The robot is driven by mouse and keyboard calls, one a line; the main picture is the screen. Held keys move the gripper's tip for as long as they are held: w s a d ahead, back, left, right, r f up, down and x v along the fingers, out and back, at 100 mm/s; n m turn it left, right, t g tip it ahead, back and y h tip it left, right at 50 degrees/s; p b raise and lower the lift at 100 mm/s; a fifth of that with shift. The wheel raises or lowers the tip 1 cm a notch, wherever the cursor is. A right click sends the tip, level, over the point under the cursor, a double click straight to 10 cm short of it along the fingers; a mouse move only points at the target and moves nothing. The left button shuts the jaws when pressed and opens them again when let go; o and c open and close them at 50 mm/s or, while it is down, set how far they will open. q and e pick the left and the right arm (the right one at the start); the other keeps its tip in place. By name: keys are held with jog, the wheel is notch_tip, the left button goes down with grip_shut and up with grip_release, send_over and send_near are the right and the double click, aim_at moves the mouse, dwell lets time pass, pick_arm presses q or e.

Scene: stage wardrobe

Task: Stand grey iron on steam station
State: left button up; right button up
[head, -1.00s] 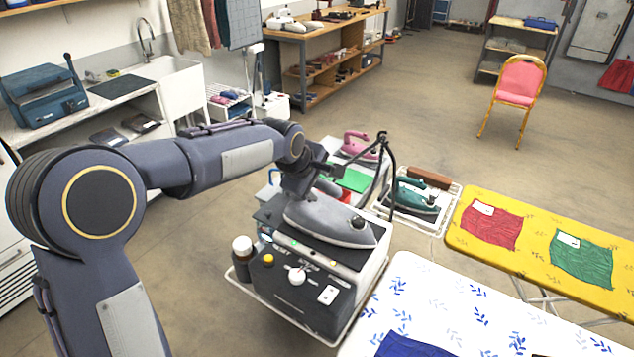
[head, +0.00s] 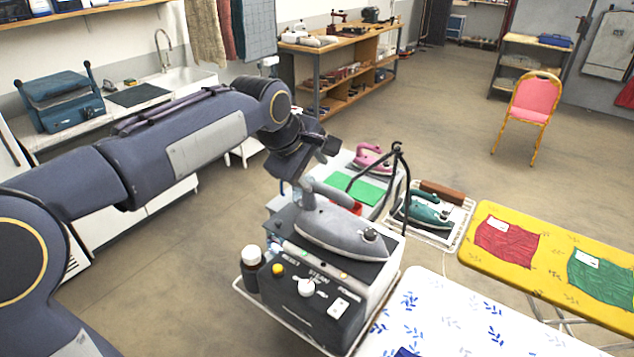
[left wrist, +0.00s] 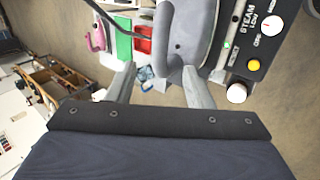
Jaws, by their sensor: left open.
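The grey iron (head: 340,232) rests flat, soleplate down, on top of the dark steam station (head: 318,290), its nose pointing right. In the left wrist view the iron (left wrist: 190,35) and the station's knob side (left wrist: 254,45) show at the top. My left gripper (head: 318,158) is raised above and behind the iron's handle, apart from it. In the left wrist view its two fingers (left wrist: 158,88) are spread with nothing between them, and the iron's handle lies beyond the fingertips. My right gripper is not in view.
A black cord stand (head: 393,165) rises behind the iron. White (head: 440,305) and yellow (head: 500,262) ironing boards lie to the right.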

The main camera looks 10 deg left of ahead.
pick_arm(q)
jog(key=s+a+f+m, duration=0.2)
jog(key=s+a, duration=0.2)
jog(key=s, duration=0.3)
jog(key=s+a+f+m, duration=0.2)
jog(key=s+a+m, duration=0.1)
jog(key=s, duration=0.4)
jog(key=s+f+m, duration=0.3)
jog(key=s+f, duration=0.2)
jog(key=s, duration=0.2)
jog(key=s+f+m+h+b, duration=0.1)
jog(key=s+f+m, duration=0.2)
jog(key=s+f, duration=0.3)
jog(key=shift+s+d+m+g, duration=0.3)
jog(key=shift+s+d+m, duration=0.1)
jog(key=shift+s, duration=0.85)
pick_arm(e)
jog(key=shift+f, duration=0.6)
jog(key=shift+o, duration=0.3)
